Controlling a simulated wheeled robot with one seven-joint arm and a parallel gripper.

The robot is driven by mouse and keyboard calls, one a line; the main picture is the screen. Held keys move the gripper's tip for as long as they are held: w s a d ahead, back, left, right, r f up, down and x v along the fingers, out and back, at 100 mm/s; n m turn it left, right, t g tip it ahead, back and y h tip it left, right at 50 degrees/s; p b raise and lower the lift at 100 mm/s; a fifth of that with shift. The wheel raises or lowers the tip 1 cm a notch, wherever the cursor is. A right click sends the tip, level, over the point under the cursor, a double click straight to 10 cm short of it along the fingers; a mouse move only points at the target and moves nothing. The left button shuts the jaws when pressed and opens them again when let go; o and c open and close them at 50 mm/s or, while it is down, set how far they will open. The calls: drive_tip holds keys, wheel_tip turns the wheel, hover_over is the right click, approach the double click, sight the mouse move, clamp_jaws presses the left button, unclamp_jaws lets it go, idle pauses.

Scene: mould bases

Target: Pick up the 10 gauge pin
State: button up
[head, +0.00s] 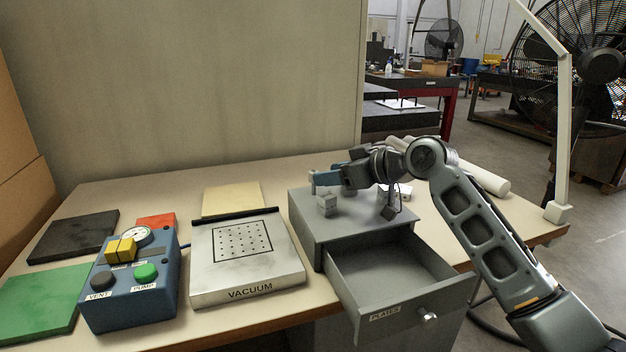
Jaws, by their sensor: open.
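My gripper (318,182) is above the left part of the grey drawer cabinet's top (350,230), pointing left. It is open, though its fingers are seen side-on and small. A small light grey block (327,206) stands on the cabinet just below my fingers; I cannot tell whether they touch it. More small pale pieces (403,191) stand further right on the cabinet top, partly hidden by my wrist. No gauge size can be read on any piece, so I cannot tell which one is the 10 gauge pin.
The cabinet's PLATES drawer (390,275) is pulled out and looks empty. Left of it are a VACUUM plate (247,280) and a blue pump box (130,290) with buttons and gauge. Coloured flat plates lie around.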

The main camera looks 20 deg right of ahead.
sight(314, 171)
drive_tip(key=x, duration=0.2)
drive_tip(key=p+x, duration=0.1)
drive_tip(key=x, duration=0.1)
drive_tip(key=shift+w+a+r, duration=0.25)
drive_tip(key=shift+r, duration=0.1)
drive_tip(key=shift+w+a+f, duration=0.2)
drive_tip(key=shift+w+f, duration=0.1)
drive_tip(key=shift+w, duration=0.1)
drive_tip(key=shift+c, duration=0.5)
clamp_jaws()
drive_tip(key=shift+r, duration=0.1)
